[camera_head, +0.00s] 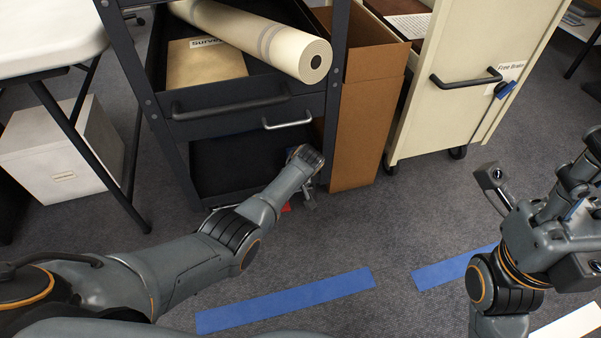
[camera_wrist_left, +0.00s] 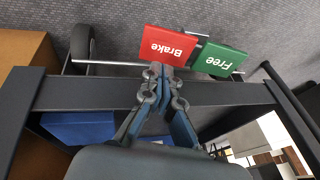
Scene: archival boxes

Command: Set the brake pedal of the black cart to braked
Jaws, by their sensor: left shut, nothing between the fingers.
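The black cart (camera_head: 230,125) stands at the centre left of the head view. Its pedal has a red plate marked Brake (camera_wrist_left: 168,45) and a green plate marked Free (camera_wrist_left: 219,58), side by side past the cart's lower rail. In the head view a bit of the red plate (camera_head: 286,207) shows beside my left gripper (camera_head: 308,197), low at the cart's front. In the left wrist view my left gripper (camera_wrist_left: 160,74) is shut and empty, its tips at the red plate's near edge. I cannot tell whether they touch. My right gripper (camera_head: 535,222) is open and empty at the right.
A rolled tube (camera_head: 255,35) and a Survey folder (camera_head: 205,64) lie on the cart's top. A cardboard box (camera_head: 362,125) stands right of it, then a cream cart (camera_head: 455,95). A white box (camera_head: 65,150) is at left. Blue floor tape (camera_head: 285,300) crosses open carpet.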

